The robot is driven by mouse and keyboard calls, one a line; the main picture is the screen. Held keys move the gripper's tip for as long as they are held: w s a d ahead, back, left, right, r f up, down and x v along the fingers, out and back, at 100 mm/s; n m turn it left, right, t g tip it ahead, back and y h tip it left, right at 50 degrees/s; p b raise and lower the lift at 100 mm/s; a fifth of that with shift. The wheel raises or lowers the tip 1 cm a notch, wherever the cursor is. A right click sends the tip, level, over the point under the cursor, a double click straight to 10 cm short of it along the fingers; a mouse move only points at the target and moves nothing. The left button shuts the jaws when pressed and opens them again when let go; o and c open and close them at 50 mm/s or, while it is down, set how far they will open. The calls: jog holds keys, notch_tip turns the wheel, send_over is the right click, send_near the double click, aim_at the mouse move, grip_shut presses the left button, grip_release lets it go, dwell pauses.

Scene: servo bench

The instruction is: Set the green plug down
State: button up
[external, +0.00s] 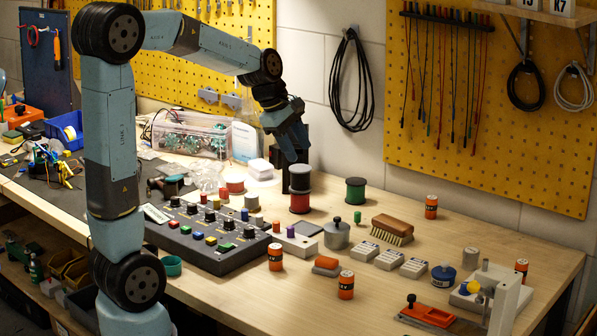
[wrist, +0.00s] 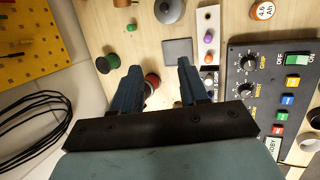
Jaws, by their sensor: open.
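The small green plug (external: 357,219) stands on the bare wooden bench, left of the brush and in front of the green spool. It also shows in the wrist view (wrist: 131,27), beyond my fingers and clear of them. My gripper (external: 297,158) is raised above the bench, over the stacked spools. In the wrist view my gripper (wrist: 159,67) has its two fingers apart with nothing held between them. A red spool (wrist: 152,82) shows below, in the gap and partly hidden by a finger.
Stacked grey and red spools (external: 300,190) stand beneath my gripper. A green spool (external: 356,190), a brush (external: 385,231) and a grey lidded pot (external: 337,236) surround the plug. A white block with coloured plugs (external: 295,244) lies beside the control panel (external: 205,250).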

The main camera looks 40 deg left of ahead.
jog(key=s+a+r+m+t+y, duration=0.1)
jog(key=s+a+m, duration=0.1)
jog(key=s+m, duration=0.6)
jog(key=s+a+r+m+y, duration=0.1)
jog(key=s+a+m, duration=0.1)
jog(key=s+m, duration=0.7)
jog(key=s, duration=0.8)
jog(key=shift+s+a+r+m+t+y, duration=0.2)
jog(key=shift+s+a+m+t+y, duration=0.1)
jog(key=shift+s+a+t+y, duration=0.1)
